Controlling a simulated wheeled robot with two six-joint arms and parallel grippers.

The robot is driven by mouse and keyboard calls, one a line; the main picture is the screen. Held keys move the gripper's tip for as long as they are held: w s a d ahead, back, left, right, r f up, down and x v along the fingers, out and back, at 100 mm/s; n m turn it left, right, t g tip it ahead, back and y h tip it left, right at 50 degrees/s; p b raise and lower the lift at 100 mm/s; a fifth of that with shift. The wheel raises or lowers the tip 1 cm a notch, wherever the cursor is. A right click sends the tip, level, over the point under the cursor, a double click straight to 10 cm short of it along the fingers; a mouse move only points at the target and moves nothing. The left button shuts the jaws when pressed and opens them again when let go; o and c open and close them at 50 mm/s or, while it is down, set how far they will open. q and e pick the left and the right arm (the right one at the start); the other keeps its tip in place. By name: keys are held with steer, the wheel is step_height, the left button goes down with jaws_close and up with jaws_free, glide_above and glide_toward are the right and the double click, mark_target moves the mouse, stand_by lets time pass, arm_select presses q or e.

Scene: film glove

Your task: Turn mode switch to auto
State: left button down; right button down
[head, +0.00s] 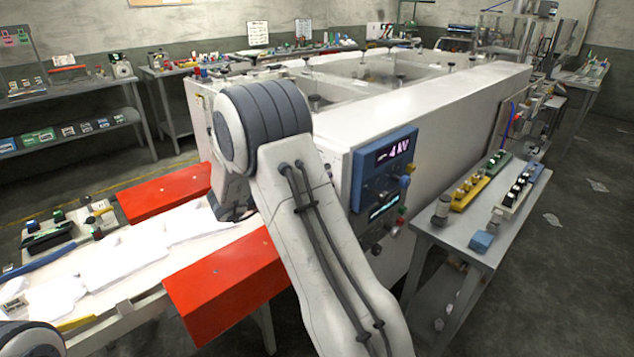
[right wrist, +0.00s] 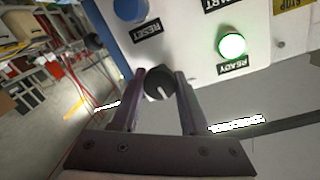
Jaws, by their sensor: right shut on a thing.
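In the right wrist view, a round black knob (right wrist: 157,83) with a white pointer line is on a white control panel (right wrist: 188,42), at its lower edge in the picture. The pointer line slants toward the lower right of the picture. My right gripper (right wrist: 167,79) is shut on this knob, with one finger on each side. The knob's own label is not visible. My left gripper is out of view.
The panel also has a blue RESET button (right wrist: 130,9) and a lit green READY lamp (right wrist: 232,45). In the head view a blue display box (head: 385,168) is on the white machine. A grey side table (head: 455,237) stands right; red guards (head: 225,285) flank the conveyor.

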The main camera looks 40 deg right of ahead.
steer(key=m+b, duration=0.2)
steer(key=b, duration=0.1)
steer(key=m+b, duration=0.3)
steer(key=b, duration=0.1)
steer(key=m+b, duration=0.3)
steer(key=b, duration=0.1)
steer(key=shift+s+f+t, duration=0.1)
steer(key=shift+f+t, duration=0.3)
steer(key=shift+r+m+b, duration=0.2)
steer(key=shift+m+b, duration=0.8)
steer(key=shift+b, duration=0.55)
steer(key=shift+c, duration=2.1)
jaws_free()
steer(key=shift+r, duration=0.1)
steer(key=a, duration=1)
steer(key=shift+s+a+r, duration=0.25)
steer(key=shift+s+r, duration=0.15)
